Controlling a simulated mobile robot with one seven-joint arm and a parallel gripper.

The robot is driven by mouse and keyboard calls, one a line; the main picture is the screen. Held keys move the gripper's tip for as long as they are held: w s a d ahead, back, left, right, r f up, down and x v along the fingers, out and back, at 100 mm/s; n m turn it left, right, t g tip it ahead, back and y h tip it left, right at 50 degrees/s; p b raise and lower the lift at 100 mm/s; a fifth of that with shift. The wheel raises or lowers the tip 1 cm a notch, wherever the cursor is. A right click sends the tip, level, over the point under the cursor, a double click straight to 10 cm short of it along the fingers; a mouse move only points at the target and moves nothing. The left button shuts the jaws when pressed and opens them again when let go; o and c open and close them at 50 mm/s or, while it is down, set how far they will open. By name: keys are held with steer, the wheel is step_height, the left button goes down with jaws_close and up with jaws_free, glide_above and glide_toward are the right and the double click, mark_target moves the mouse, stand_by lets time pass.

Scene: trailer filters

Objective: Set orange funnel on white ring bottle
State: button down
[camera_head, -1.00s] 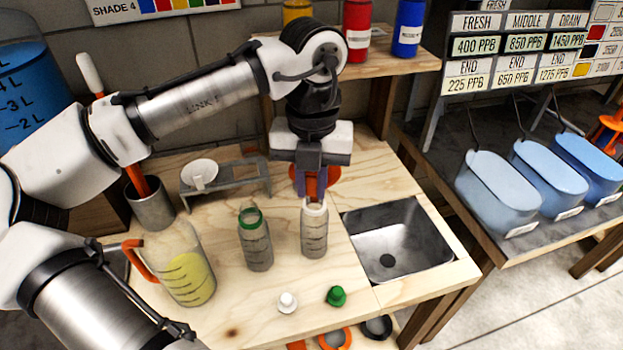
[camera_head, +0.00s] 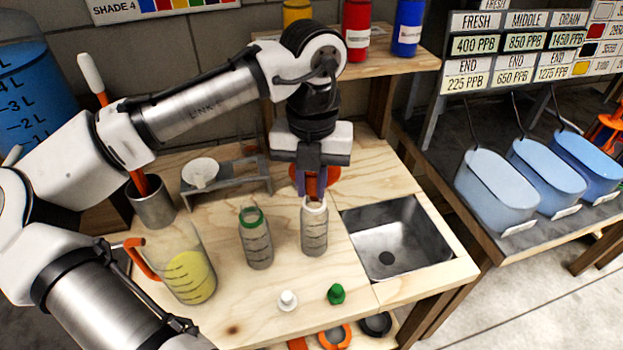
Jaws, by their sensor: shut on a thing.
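The orange funnel (camera_head: 331,181) is between the fingers of my gripper (camera_head: 311,190), which is shut on it. Its orange body shows behind and between the fingers, and part of it is hidden by them. The white ring bottle (camera_head: 314,232) stands upright and open on the wooden bench, with a white ring at its neck. The funnel and fingertips are at the bottle's mouth in the picture. I cannot tell whether the funnel touches the bottle or is still behind or above it. The green ring bottle (camera_head: 256,243) stands to its left.
A steel sink (camera_head: 412,222) is to the right. A jug (camera_head: 186,268) of yellow liquid stands left. A white cap (camera_head: 288,300) and a green cap (camera_head: 336,294) lie in front. A grey stand (camera_head: 240,182) with a white funnel (camera_head: 201,172) is behind left.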

steer(key=shift+f+b, duration=0.35)
steer(key=shift+f, duration=0.4)
steer(key=c, duration=1.6)
jaws_free()
steer(key=r+p, duration=0.7)
steer(key=r, duration=0.1)
steer(key=shift+w+p, duration=0.25)
steer(key=shift+p, duration=0.1)
steer(key=shift+w+r, duration=0.1)
steer(key=shift+r, duration=1.4)
